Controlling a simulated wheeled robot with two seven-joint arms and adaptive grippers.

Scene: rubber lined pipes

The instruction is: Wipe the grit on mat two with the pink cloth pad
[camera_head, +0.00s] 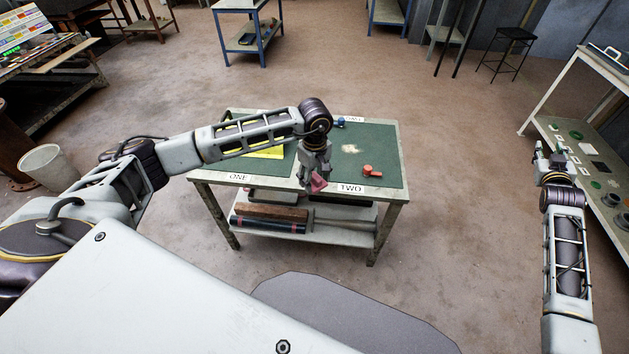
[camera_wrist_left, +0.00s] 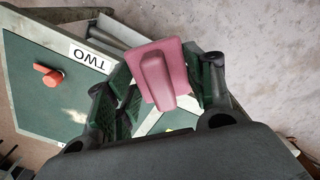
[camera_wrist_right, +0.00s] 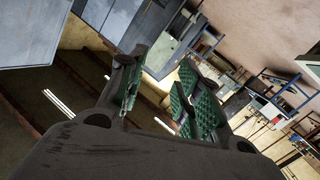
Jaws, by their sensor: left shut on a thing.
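Mat two (camera_head: 385,150) is a green mat on the right half of the small table, behind the label TWO. It also shows in the left wrist view (camera_wrist_left: 30,90). A pale patch of grit (camera_head: 351,148) lies near its middle. My left gripper (camera_head: 317,180) is shut on the pink cloth pad (camera_head: 319,185) by its raised handle, above the table's front edge near the divide between the mats. The pad shows between the fingers in the left wrist view (camera_wrist_left: 165,75). My right gripper (camera_head: 556,152) is off to the right, away from the table, open and empty in the right wrist view (camera_wrist_right: 155,95).
An orange-red object (camera_head: 372,171) lies on mat two near its front. A blue object (camera_head: 340,122) is at the back. Mat one, with a yellow item (camera_head: 264,153), is partly behind my left arm. A shelf (camera_head: 590,110) stands at right.

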